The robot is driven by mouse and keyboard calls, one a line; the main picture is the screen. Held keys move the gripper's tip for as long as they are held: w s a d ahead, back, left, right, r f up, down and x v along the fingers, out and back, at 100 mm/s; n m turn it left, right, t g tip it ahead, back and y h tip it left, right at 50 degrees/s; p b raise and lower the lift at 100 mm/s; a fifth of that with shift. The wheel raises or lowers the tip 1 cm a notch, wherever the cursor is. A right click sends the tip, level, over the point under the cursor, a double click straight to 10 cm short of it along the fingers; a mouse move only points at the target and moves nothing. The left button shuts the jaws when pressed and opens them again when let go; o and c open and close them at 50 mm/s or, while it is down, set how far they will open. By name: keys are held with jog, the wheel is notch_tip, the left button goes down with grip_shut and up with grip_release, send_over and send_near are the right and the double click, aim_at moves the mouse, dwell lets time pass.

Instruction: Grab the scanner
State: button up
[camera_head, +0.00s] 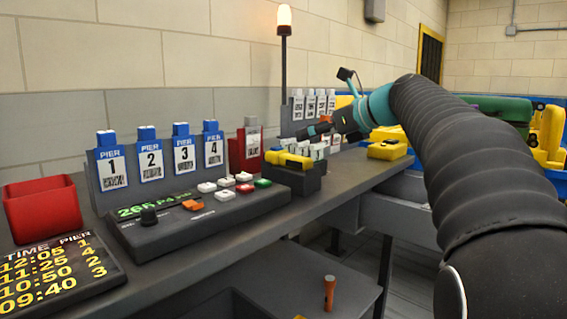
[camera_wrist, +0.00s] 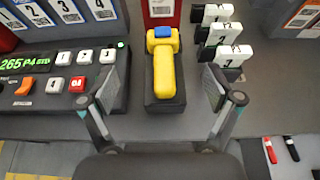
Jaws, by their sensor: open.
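The scanner (camera_wrist: 163,68) is yellow with a blue top end. In the wrist view it lies in a dark holder (camera_wrist: 152,100) on the bench, between my spread fingers. My gripper (camera_wrist: 160,84) is open and empty, with one finger on each side of the scanner and no visible contact. In the head view the scanner (camera_head: 296,160) rests on its dark block, right of the button panel. My gripper (camera_head: 325,130) is there just above and to the right of it. The exact height gap cannot be told.
A control panel (camera_head: 190,215) with buttons stands left of the scanner. White numbered stamps (camera_wrist: 226,55) stand close on the right. A red holder (camera_head: 246,152) is behind. A second yellow device (camera_head: 388,150) lies farther along the bench. A lamp pole (camera_head: 284,65) rises behind.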

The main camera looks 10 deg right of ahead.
send_near(277, 147)
jog(key=x, duration=0.3)
jog(key=shift+a+f+b, duration=0.15)
jog(key=shift+a+b, duration=0.15)
jog(key=shift+a, duration=0.1)
jog(key=shift+d+b+x, duration=0.1)
jog(key=shift+b+x, duration=0.1)
jog(key=shift+x, duration=1.15)
jog(key=shift+d+b+x, duration=0.15)
jog(key=shift+x, duration=1.25)
jog(key=shift+w, duration=0.1)
jog(key=c, duration=1.5)
